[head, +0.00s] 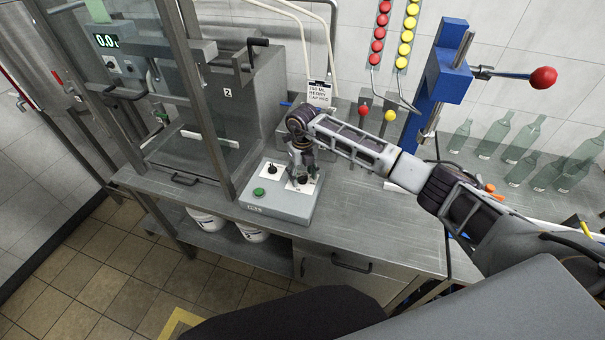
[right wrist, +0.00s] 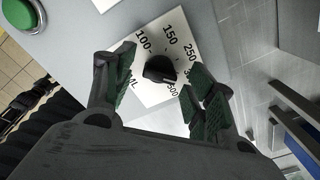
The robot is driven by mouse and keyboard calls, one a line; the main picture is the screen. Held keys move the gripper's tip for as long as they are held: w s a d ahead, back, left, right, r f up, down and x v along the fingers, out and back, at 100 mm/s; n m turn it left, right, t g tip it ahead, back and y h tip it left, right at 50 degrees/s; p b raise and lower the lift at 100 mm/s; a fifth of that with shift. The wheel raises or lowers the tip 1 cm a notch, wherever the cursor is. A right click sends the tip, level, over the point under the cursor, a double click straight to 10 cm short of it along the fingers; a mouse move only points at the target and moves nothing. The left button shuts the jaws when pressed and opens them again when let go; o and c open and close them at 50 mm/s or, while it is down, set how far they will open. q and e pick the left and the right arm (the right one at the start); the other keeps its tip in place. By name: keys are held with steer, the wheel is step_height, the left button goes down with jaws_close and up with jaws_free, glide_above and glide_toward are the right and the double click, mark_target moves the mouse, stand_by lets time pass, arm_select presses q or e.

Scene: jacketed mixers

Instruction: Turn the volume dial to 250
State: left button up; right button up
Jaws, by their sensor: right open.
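The volume dial is a black knob (right wrist: 160,69) on a white scale plate (right wrist: 188,28) marked 100, 150, 250 and more, with ML at one end. Which mark the knob points to I cannot tell. In the head view the dial sits on the right of a grey control box (head: 262,208), mostly hidden by my right gripper (head: 302,168). In the right wrist view my right gripper (right wrist: 163,88) is open, its green-padded fingers on either side of the knob, with gaps between. My left gripper is not in view.
The box also bears a green button (head: 258,191) and another black knob (head: 272,170). A glass-walled machine (head: 225,120) stands left. A tag (head: 319,94) stands behind the box. A blue press (head: 443,75) with a red-knobbed lever and several green bottles (head: 495,135) are right.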

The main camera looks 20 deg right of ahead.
steer(key=shift+f, duration=0.15)
steer(key=c, duration=1)
